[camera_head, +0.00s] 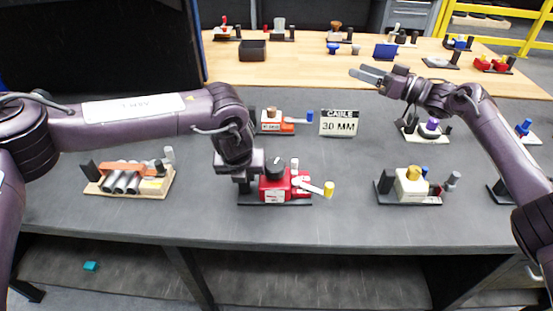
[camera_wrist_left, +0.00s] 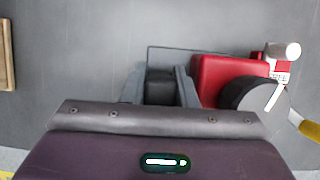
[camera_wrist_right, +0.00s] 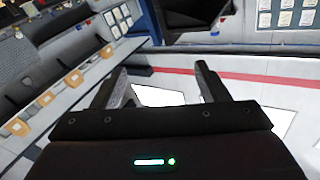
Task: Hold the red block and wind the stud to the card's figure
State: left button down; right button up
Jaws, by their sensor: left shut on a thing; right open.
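The red block (camera_head: 270,189) sits on a dark base plate at the middle front of the grey table, with a black round knob (camera_head: 275,168) on top. A white arm with a yellow tip (camera_head: 328,189) sticks out to its right. The red block (camera_wrist_left: 222,78) and the knob (camera_wrist_left: 254,96), with a white line, show in the left wrist view. My left gripper (camera_wrist_left: 161,84) is shut on a black post (camera_wrist_left: 160,88) beside the red block. The card (camera_head: 339,123) reads "CABLE 30 MM". My right gripper (camera_head: 372,75) is open and empty, raised over the table's far right. I cannot tell which part is the stud.
A wooden table (camera_head: 300,70) with more devices lies behind.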

jog(key=s+a+f+n+g, duration=0.3)
jog(key=a+g, duration=0.1)
jog(key=a, duration=0.4)
jog(key=s+a+f+n+g, duration=0.2)
jog(key=s+a+n+g, duration=0.15)
jog(key=a, duration=0.35)
jog(key=n+g+h, duration=0.4)
jog(key=n+g, duration=0.2)
send_over(275, 164)
jog(key=w, duration=0.4)
jog(key=f, duration=0.5)
jog(key=shift+s+f, duration=0.2)
jog(key=shift+f, duration=0.15)
jog(key=s+n+h, duration=0.1)
jog(key=h, duration=0.1)
jog(key=s+d+n+g+h, duration=0.1)
jog(key=n, duration=0.1)
jog(key=shift+s+h, duration=0.15)
jog(key=shift+h, duration=0.25)
jog(key=w+d+r+t+h, duration=0.2)
jog(key=d+r+h, duration=0.15)
jog(key=r, duration=0.35)
jog(key=shift+h, duration=0.45)
jog(key=x, duration=1.2)
jog(key=shift+s+a, duration=0.2)
jog(key=shift+s, duration=0.1)
jog(key=shift+c, duration=0.3)
jog(key=c, duration=0.9)
jog(key=shift+c, duration=0.2)
